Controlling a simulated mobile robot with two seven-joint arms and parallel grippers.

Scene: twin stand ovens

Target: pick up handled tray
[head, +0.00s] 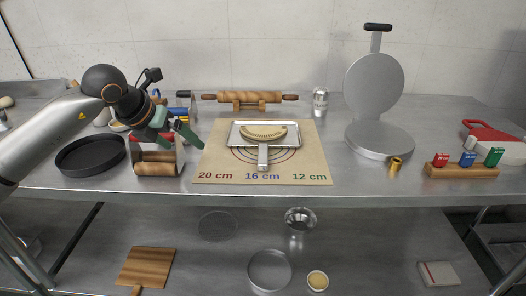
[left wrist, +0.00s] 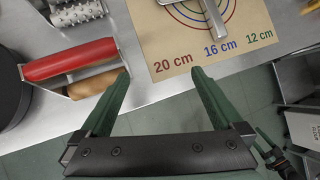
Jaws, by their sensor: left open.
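The handled tray (head: 290,140) is a shiny metal plate lying on a tan mat, with a flat handle (head: 263,158) pointing toward the front edge. A crescent-shaped, crimped pastry (head: 264,132) lies on it. My left gripper (head: 182,134) has green fingers and hangs left of the mat, above a rack with rollers. In the left wrist view the gripper (left wrist: 161,72) is open and empty, apart from the handle.
The tan mat (head: 215,165) has size rings and labels. The roller rack (head: 157,168) and a black round pan (head: 90,156) stand left. A rolling pin (head: 250,97) lies behind. A hinged round press (head: 380,138) stands right. The counter's front strip is clear.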

